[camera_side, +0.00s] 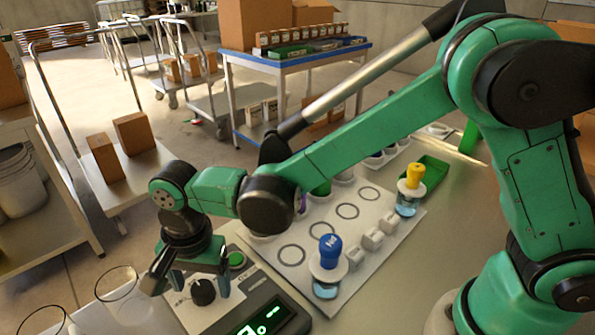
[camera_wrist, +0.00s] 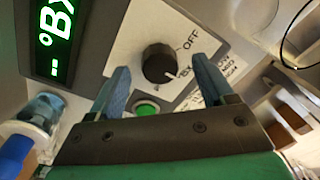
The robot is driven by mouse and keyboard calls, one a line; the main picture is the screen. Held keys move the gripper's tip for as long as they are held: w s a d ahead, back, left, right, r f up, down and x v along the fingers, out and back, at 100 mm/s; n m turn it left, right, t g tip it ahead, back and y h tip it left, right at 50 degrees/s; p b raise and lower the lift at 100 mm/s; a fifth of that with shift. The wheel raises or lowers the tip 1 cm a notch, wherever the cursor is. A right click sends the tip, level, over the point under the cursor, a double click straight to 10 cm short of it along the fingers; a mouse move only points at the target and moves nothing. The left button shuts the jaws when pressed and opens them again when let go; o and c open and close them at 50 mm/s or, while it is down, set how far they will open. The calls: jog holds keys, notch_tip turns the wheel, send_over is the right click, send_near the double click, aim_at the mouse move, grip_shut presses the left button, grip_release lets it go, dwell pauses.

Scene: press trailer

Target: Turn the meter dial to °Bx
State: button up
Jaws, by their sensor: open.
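The black meter dial (camera_wrist: 159,63) stands on a white label plate (camera_wrist: 125,40) on the grey meter. Its white pointer mark faces lower right in the wrist view, away from the printed OFF (camera_wrist: 187,39). The other labels lie partly behind the right finger and are hard to read. The green-lit display (camera_wrist: 57,38) shows "°Bx" and dashes. The dial also shows in the side view (camera_side: 203,291). My gripper (camera_side: 187,289) is open, pointing down, with one finger on each side of the dial. A gap shows between the dial and each finger.
A green button (camera_wrist: 146,109) sits beside the dial. Clear glasses (camera_side: 118,288) stand left of the meter.

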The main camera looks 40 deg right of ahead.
aim_at(206, 286)
jog(key=shift+s+d+r, duration=0.1)
jog(key=shift+r, duration=2.5)
jog(key=shift+d, duration=0.1)
jog(key=s+d+r+n+t, duration=0.1)
jog(key=d+n+t, duration=0.1)
jog(key=d, duration=0.5)
jog(key=s+d+r+n+t, duration=0.2)
jog(key=d+n, duration=0.2)
jog(key=d, duration=0.3)
jog(key=s+d+r+n+t, duration=0.1)
jog(key=s+d+n+t, duration=0.1)
jog(key=d, duration=0.5)
jog(key=shift+s+r+n+t, duration=0.25)
jog(key=shift+n+t, duration=0.15)
jog(key=shift+n, duration=0.5)
